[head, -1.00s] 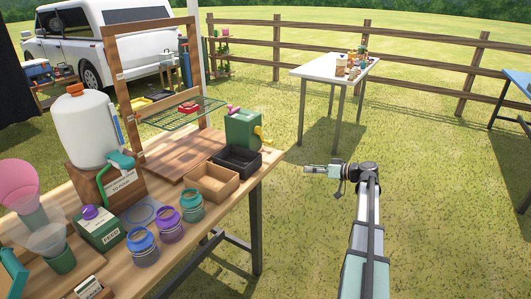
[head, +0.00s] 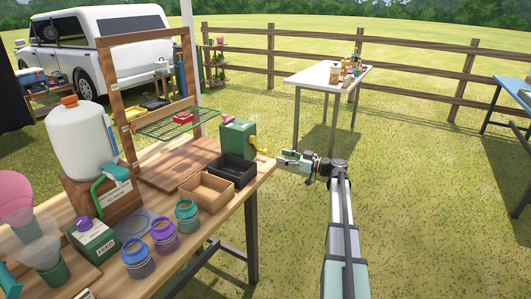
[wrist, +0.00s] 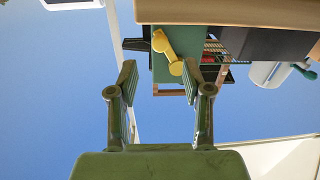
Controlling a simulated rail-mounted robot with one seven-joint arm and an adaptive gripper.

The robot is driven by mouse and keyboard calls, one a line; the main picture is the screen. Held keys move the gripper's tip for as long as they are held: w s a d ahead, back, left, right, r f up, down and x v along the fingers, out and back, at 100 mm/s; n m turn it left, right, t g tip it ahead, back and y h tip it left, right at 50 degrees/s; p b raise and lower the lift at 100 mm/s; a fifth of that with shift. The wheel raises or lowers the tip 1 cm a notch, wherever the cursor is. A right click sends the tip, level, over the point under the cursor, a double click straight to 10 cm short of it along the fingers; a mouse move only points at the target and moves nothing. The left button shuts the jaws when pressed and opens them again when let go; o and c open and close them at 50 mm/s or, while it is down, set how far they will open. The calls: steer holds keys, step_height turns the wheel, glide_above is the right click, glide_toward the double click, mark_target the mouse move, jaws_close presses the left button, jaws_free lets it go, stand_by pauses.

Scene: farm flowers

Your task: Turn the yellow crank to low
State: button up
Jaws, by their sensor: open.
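The yellow crank (head: 261,144) is on the right side of a green box (head: 236,140) at the far right corner of the wooden table. In the wrist view, which looks upside down, the crank (wrist: 167,48) shows its arm and handle in front of the green box face (wrist: 195,41). My gripper (head: 285,158) is just right of the crank, near table height. Its two fingers (wrist: 160,75) are spread and empty, with the crank beyond their tips and apart from them. Any low mark on the box cannot be made out.
A black tray (head: 222,178) and a brown tray (head: 197,201) stand in front of the green box. A wire rack (head: 160,126) with a red item is behind. Several jars and a white dispenser (head: 77,139) are at left. Open grass lies right of the table.

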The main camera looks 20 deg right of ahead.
mark_target(265, 152)
steer(key=x, duration=0.8)
steer(key=shift+w+a+p, duration=0.2)
steer(key=shift+w+p, duration=0.1)
jaws_close()
